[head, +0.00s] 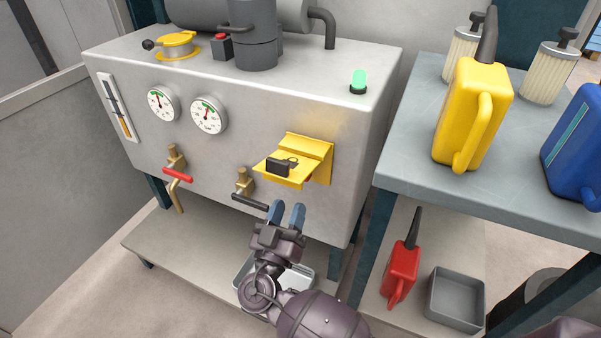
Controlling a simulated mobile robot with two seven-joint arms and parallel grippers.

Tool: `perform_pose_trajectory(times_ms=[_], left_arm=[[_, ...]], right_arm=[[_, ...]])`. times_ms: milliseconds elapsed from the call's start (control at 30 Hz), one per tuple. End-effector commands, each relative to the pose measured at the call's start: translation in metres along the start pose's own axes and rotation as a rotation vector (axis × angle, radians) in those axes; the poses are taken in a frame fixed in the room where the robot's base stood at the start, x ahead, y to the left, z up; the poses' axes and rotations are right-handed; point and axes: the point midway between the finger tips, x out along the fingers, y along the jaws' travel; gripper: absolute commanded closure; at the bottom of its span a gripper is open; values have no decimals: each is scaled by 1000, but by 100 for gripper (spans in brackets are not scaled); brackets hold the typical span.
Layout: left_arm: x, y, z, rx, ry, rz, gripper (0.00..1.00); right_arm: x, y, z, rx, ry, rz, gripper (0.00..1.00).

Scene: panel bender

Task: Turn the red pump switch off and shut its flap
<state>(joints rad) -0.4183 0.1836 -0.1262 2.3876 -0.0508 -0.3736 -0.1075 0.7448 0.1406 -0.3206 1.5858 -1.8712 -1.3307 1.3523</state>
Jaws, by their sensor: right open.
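The yellow switch housing (323,160) is on the front right of the grey power unit. Its yellow flap (296,181) sticks out toward me, standing open. A black padlock-like piece (278,167) rests on or hangs at the flap. The red pump switch cannot be made out clearly; the flap and housing mostly hide the space behind. My right gripper (287,212) is just below the flap, pointing up at it, its two blue fingertips apart with nothing between them. It appears not to touch the flap. My left gripper is out of view.
A black-handled valve (248,200) sits just left of my right gripper, and a red-handled valve (177,174) farther left. A green lamp (358,82) stands on the unit's top. A side table (420,160) at right holds a yellow can (465,110) and a blue can (575,150).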

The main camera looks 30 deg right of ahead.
Motion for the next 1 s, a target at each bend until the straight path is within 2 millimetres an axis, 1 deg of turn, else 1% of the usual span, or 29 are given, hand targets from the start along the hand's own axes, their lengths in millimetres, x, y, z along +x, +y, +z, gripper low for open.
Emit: perform_pose_trajectory(times_ms=[33, 300, 500, 700, 967, 1000], left_arm=[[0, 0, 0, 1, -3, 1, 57], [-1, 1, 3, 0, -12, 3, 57], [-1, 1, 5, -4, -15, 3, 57], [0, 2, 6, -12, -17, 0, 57], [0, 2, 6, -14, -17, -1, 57], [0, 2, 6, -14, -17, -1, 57]], right_arm=[[10, 1, -2, 2, 3, 3, 60], [56, 0, -1, -1, 2, 2, 60], [80, 0, 0, -1, 0, 0, 60], [89, 0, 0, -2, 0, -1, 60], [90, 0, 0, -2, -1, -1, 60], [90, 0, 0, -2, -1, -1, 64]])
